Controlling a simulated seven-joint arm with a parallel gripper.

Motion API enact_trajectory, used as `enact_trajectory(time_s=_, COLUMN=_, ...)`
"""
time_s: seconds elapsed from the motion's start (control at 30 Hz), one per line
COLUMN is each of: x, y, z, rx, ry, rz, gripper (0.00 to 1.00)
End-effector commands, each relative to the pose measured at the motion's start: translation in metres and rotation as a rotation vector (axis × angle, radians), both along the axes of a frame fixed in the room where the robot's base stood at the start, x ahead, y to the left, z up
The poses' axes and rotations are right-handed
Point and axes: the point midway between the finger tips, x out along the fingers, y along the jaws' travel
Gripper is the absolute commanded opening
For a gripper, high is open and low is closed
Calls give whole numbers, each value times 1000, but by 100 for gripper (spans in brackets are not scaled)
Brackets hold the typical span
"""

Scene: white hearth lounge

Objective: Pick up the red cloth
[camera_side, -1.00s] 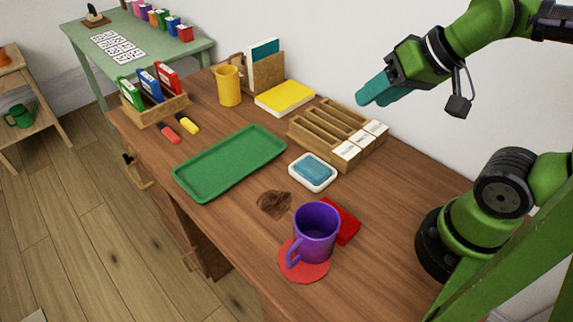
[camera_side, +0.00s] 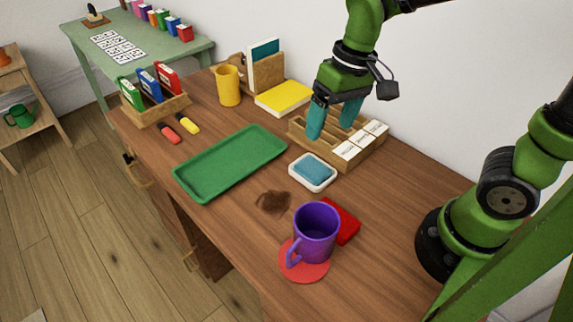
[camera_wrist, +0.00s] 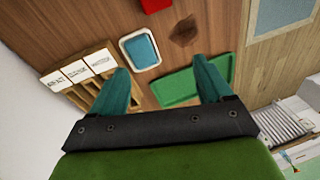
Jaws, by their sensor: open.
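The red cloth (camera_side: 346,222) lies folded on the wooden desk, just behind and right of a purple mug (camera_side: 317,232) that hides part of it in the side view. In the wrist view the cloth (camera_wrist: 155,5) shows only as a red patch cut off by the top edge. My gripper (camera_side: 331,128) is open and empty, with teal fingers pointing down over the wooden sorter. The gripper (camera_wrist: 165,85) is well apart from the cloth, toward the back of the desk.
The mug stands on a red round coaster (camera_side: 312,272). The wooden sorter (camera_side: 338,135) with labelled cards is under my gripper. The desk right of the cloth is clear.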

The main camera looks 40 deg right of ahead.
Motion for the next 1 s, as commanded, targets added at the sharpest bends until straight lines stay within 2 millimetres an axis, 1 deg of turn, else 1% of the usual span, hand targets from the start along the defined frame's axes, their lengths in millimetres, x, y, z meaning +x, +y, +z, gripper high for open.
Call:
enact_trajectory(time_s=0.03, x=7, y=9, z=-10, rx=-21, ry=74, rz=37, gripper=79)
enact_trajectory(time_s=0.2, x=23, y=31, z=-36, rx=-92, ry=294, rz=130, gripper=79)
enact_trajectory(time_s=0.3, x=29, y=40, z=-44, rx=-125, ry=394, rz=161, gripper=79)
enact_trajectory(time_s=0.37, x=32, y=44, z=-43, rx=-137, ry=437, rz=170, gripper=79)
enact_trajectory(time_s=0.4, x=33, y=44, z=-38, rx=-138, ry=451, rz=168, gripper=79)
enact_trajectory(time_s=0.47, x=31, y=43, z=-32, rx=-139, ry=461, rz=168, gripper=79)
enact_trajectory(time_s=0.57, x=24, y=43, z=-36, rx=-137, ry=485, rz=169, gripper=79)
enact_trajectory(time_s=0.67, x=18, y=43, z=-50, rx=-136, ry=488, rz=173, gripper=79)
enact_trajectory(time_s=0.9, x=-3, y=43, z=-99, rx=-137, ry=488, rz=171, gripper=79)
enact_trajectory(time_s=1.0, x=-10, y=42, z=-116, rx=-136, ry=487, rz=170, gripper=79)
